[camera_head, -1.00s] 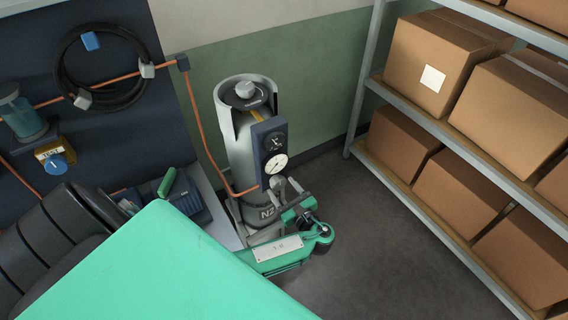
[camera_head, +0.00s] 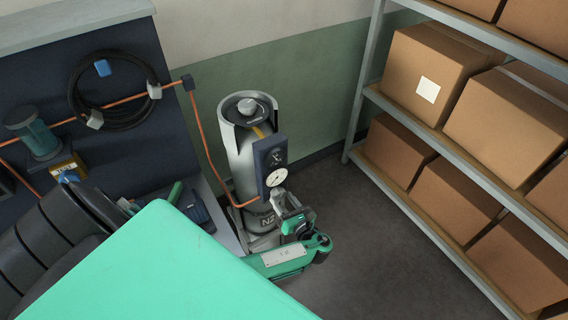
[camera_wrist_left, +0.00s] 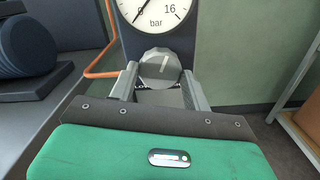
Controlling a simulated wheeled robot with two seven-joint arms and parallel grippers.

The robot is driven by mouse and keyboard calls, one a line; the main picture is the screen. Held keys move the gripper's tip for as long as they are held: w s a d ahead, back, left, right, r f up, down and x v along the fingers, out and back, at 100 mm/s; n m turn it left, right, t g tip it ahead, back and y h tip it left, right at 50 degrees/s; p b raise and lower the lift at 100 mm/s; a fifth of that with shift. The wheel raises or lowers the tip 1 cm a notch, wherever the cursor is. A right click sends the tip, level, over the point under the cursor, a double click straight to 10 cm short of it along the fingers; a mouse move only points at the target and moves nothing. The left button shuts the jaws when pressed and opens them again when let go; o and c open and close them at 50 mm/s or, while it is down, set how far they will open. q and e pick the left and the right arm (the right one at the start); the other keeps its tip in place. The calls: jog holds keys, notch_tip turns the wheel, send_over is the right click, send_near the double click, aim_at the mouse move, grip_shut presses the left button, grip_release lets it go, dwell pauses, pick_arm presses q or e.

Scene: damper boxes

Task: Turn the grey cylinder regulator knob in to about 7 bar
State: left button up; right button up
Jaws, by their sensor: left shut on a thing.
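The lower white gauge (camera_head: 276,178) also shows at the top of the left wrist view (camera_wrist_left: 170,12). There its marks "16" and "bar" are readable, its needle points to the lower left, and its upper part is cut off. The grey regulator knob (camera_wrist_left: 160,66) sits below the gauge, with a light line on its face. My left gripper (camera_wrist_left: 160,88) is shut on the knob, one finger at each side. It also shows in the head view (camera_head: 280,203), partly covering the knob. My right gripper is not in view.
An orange pipe (camera_head: 205,140) runs beside the cylinder to the dark wall board. A shelf with several cardboard boxes (camera_head: 432,72) stands at the right. Bare floor (camera_head: 380,240) lies between the cylinder and the shelf.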

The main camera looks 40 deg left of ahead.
pick_arm(q)
jog(key=m+p, duration=0.3)
jog(key=shift+r+m+p, duration=0.3)
jog(key=shift+m+p, duration=0.05)
jog(key=shift+m, duration=0.05)
jog(key=m+p, duration=0.2)
jog(key=shift+m, duration=0.3)
jog(key=m+p, duration=0.2)
jog(key=shift+w+f+m, duration=0.1)
jog(key=shift+m, duration=0.3)
jog(key=m+p, duration=0.1)
jog(key=m, duration=0.2)
jog(key=shift+f+m, duration=0.15)
jog(key=shift+m, duration=0.15)
jog(key=shift+f+m, duration=0.15)
jog(key=shift+m, duration=2.35)
jog(key=o, duration=1)
jog(key=shift+c, duration=0.2)
jog(key=shift+d, duration=0.1)
